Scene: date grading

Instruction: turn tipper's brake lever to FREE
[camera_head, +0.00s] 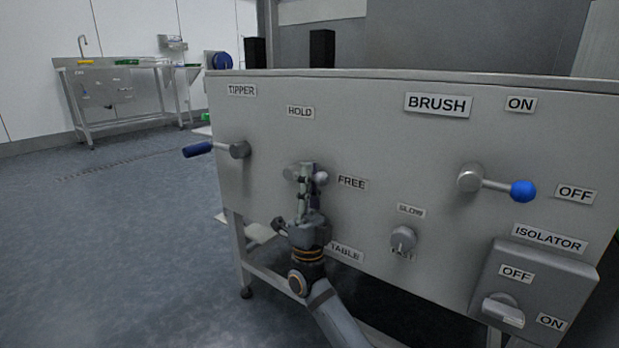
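The brake lever is on the grey panel between the HOLD label (300,112) and the FREE label (352,182). Its round hub (291,172) shows at the left and a pale ball end (321,178) at the right, close to FREE. The lever appears to point right toward FREE. My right gripper (307,170) comes up from below, in front of the lever, and hides its middle. Whether its fingers are closed on the lever cannot be told. The TIPPER label (242,90) is at the panel's upper left. My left gripper is not in view.
A dark-blue-handled lever (198,149) sticks out left below TIPPER. A blue-ball lever (522,191), a speed knob (403,239) and an isolator switch (503,310) are further right on the panel. Open floor (120,230) lies to the left, with a sink bench (110,62) behind.

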